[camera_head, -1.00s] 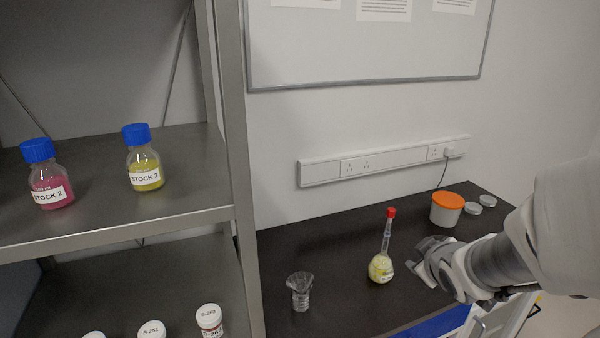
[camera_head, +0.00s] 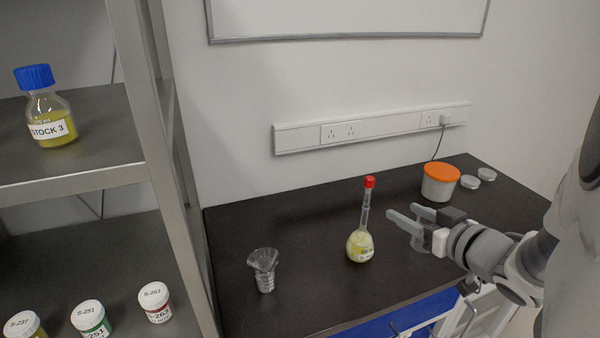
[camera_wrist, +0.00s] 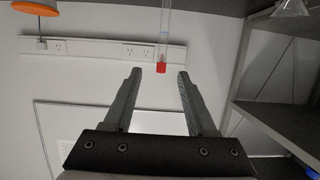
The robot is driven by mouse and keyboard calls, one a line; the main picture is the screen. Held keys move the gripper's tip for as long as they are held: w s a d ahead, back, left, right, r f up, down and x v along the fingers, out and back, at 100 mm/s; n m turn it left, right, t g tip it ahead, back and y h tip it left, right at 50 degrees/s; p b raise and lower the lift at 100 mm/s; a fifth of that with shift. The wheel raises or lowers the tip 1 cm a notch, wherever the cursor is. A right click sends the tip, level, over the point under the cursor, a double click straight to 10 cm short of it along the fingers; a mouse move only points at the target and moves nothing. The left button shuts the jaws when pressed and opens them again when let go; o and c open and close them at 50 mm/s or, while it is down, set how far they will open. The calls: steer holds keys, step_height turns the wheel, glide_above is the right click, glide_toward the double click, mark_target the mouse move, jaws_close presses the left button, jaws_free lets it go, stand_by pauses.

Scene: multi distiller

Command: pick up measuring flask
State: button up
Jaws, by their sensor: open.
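The measuring flask (camera_head: 360,244) stands upright on the dark bench, with yellow contents in its round bulb, a long clear neck and a red stopper. In the wrist view, which looks upside down, its neck and red stopper (camera_wrist: 161,68) show at the top, beyond and between the fingertips; the bulb is out of that frame. My gripper (camera_head: 402,218) is open and empty, just right of the flask, with its fingers pointing left toward the neck. It does not touch the flask. The two spread fingers also show in the wrist view (camera_wrist: 159,72).
A small beaker with a funnel (camera_head: 264,270) stands left of the flask. A white tub with an orange lid (camera_head: 440,182) and two small dishes (camera_head: 478,176) are at the back right. A metal shelf (camera_head: 165,170) with bottles and jars borders the left.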

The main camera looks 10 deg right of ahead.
mark_target(366, 194)
steer(key=shift+a+p+x, duration=0.15)
steer(key=shift+p+x, duration=0.15)
steer(key=shift+x, duration=4)
steer(key=shift+a+p+x, duration=0.15)
steer(key=shift+p+x, duration=0.1)
steer(key=shift+x, duration=4.05)
steer(key=shift+s+f, duration=0.15)
jaws_close()
